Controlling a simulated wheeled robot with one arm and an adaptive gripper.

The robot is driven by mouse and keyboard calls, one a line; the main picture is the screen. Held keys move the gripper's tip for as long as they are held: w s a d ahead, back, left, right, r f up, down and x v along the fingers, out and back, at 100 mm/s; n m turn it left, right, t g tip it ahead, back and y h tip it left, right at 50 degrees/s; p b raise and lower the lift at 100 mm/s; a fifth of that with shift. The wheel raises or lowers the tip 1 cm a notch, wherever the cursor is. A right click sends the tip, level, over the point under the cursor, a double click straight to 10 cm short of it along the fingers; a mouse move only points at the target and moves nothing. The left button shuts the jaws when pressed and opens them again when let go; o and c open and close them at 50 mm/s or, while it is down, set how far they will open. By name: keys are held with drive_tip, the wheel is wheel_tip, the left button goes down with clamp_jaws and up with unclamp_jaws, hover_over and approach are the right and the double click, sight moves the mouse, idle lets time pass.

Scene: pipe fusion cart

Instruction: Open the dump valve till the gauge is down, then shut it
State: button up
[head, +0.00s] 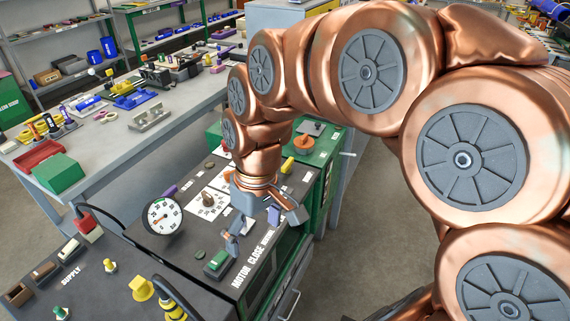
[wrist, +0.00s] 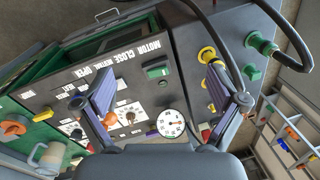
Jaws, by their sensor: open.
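A round white pressure gauge (head: 162,216) stands on the dark cart panel; it also shows in the wrist view (wrist: 171,123). Its needle is too small to read surely. A dark knob on a white scale plate (head: 208,199) sits beyond it. An orange round handle (head: 303,145) is at the panel's far end; the wrist view shows it at the left (wrist: 15,127). I cannot tell which control is the dump valve. My gripper (head: 263,228) is open and empty above the panel, near the MOTOR CLOSE lettering. In the wrist view its fingers (wrist: 160,82) are spread wide.
A green switch (head: 216,260) sits by the lettering. Yellow connectors (head: 141,288) and a black hose stand at the near end, with a red fitting (head: 89,228). A grey workbench (head: 178,115) with tools is at the left. Floor is clear right of the cart.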

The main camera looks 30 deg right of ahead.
drive_tip(key=w+d+n+t+y+b, duration=0.1)
drive_tip(key=w+d+n+y+b, duration=0.1)
drive_tip(key=w, duration=1.1)
drive_tip(key=n+t+h+b, duration=0.1)
drive_tip(key=t+b, duration=0.3)
drive_tip(key=b, duration=0.1)
approach(288, 162)
drive_tip(key=f, duration=0.1)
drive_tip(key=shift+p+x, duration=0.95)
drive_tip(key=shift+x, duration=3.05)
drive_tip(key=shift+w+a+r, duration=0.1)
drive_tip(key=shift+w+a, duration=0.05)
drive_tip(key=c, duration=1.1)
